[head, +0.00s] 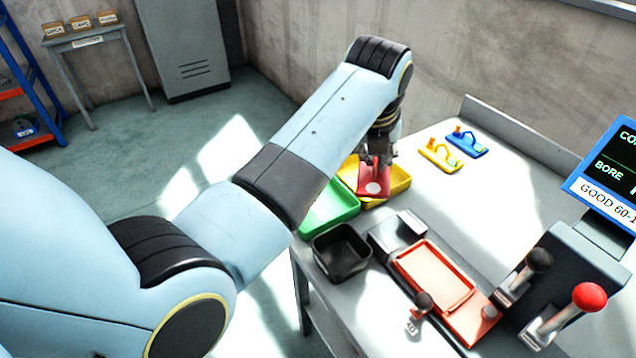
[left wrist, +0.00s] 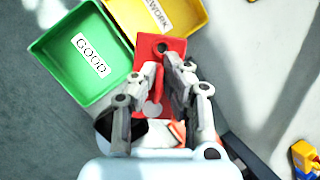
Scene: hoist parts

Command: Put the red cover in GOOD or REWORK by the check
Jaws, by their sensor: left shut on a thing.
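My left gripper (head: 377,158) is shut on the red cover (head: 374,186), a flat red piece with a pale round spot. In the head view the cover appears in front of the yellow tray (head: 401,186), beside the green tray (head: 330,208). In the left wrist view the cover (left wrist: 177,46) shows between and beyond the fingers (left wrist: 166,66), with a dark hole at its far end. There the green tray (left wrist: 49,49) reads GOOD and the yellow tray (left wrist: 190,20) ends in "EWORK". I cannot tell its height over the trays. My right gripper is not in view.
A black bin (head: 341,252) and a fixture with a red-orange plate (head: 436,277) stand on the bench, near levers with black and red (head: 589,297) knobs. A screen (head: 612,170), cut off, shows BORE and "GOOD 60-1". Yellow (head: 439,157) and blue (head: 466,145) parts lie at the back.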

